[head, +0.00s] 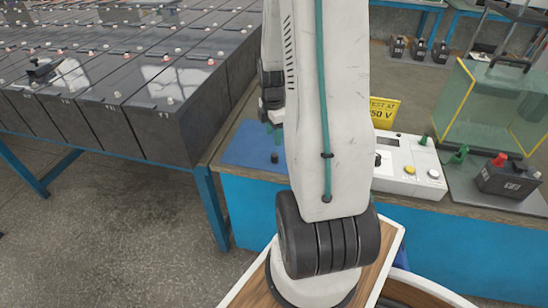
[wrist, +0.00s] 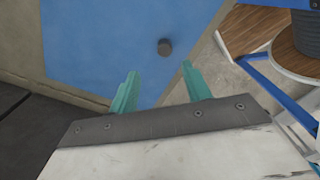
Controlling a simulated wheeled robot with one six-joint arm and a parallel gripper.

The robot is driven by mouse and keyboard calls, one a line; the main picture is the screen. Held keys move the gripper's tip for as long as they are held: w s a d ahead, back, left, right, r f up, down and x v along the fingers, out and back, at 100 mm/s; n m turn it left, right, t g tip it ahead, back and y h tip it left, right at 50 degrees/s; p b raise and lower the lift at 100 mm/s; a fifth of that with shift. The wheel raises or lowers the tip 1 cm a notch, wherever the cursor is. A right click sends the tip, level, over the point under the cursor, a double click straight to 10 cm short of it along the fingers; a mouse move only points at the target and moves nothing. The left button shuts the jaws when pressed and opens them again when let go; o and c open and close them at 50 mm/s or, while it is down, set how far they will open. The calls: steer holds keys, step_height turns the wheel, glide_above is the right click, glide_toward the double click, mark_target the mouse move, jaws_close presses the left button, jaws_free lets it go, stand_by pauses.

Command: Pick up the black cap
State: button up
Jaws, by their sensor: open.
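The black cap (head: 274,157) is a small dark round piece on the blue mat (head: 245,147) at the left end of the workbench. In the wrist view the cap (wrist: 165,47) lies on the mat a little beyond my open teal fingertips, roughly in line with the gap between them. My gripper (wrist: 159,68) is empty, with nothing between its fingers. In the head view my arm hides most of the gripper, and only a bit of teal shows just above the cap. How high the fingers are over the mat I cannot tell.
Rows of large black batteries (head: 150,75) stand on a blue rack to the left. On the bench to the right are a white test box (head: 408,168), a yellow sign (head: 384,111), a glass tank (head: 495,108) and a small black battery (head: 508,180). The mat around the cap is clear.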

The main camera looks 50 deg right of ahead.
mark_target(275, 155)
steer(key=f, duration=0.8)
steer(key=shift+s+a, duration=0.15)
steer(key=shift+s, duration=0.25)
steer(key=shift+r, duration=0.1)
steer(key=c, duration=1)
